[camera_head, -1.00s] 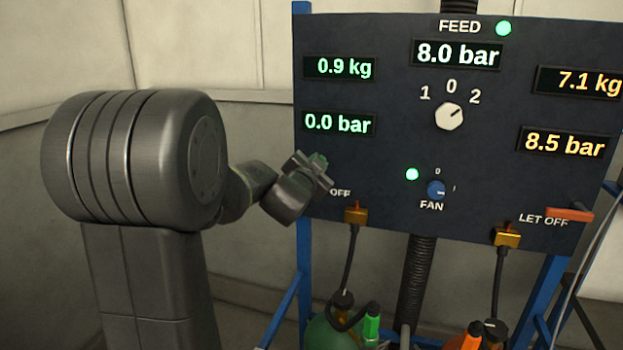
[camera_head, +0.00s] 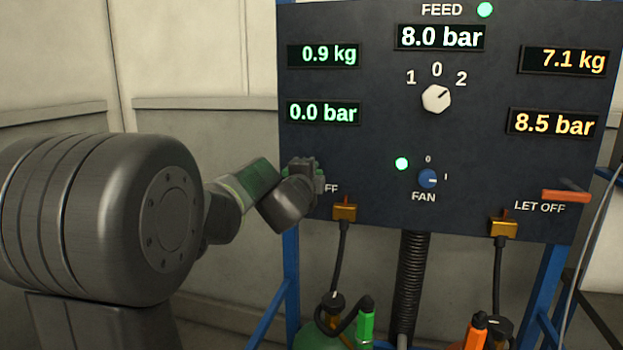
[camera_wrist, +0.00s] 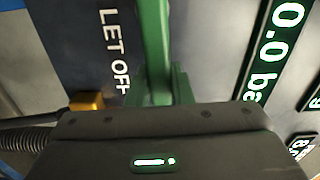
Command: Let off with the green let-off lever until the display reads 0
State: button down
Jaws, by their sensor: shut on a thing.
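The green let-off lever (camera_wrist: 153,40) shows as a green bar beside the LET OFF label in the wrist view. My gripper is shut on the lever at the panel's lower left. Its dark body (camera_wrist: 165,140) hides the grip point in the wrist view. The green display (camera_head: 323,112) above it reads 0.0 bar, and the display (camera_wrist: 272,50) shows partly in the wrist view.
The orange let-off lever (camera_head: 566,196) is at the panel's right, under a display (camera_head: 553,124) reading 8.5 bar. The feed knob (camera_head: 436,99) and fan knob (camera_head: 428,178) are mid-panel. Brass hose fittings (camera_head: 344,211) and hoses hang below, above a green bottle (camera_head: 320,336).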

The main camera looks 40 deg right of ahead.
jog(key=shift+f+m, duration=0.3)
jog(key=shift+m, duration=0.1)
jog(key=c, duration=1.3)
grip_release()
jog(key=v, duration=1.4)
jog(key=shift+w+d, duration=0.15)
jog(key=shift+d, duration=0.05)
jog(key=x, duration=1.3)
jog(key=shift+w+d, duration=0.15)
jog(key=shift+d, duration=0.1)
jog(key=shift+a, duration=0.1)
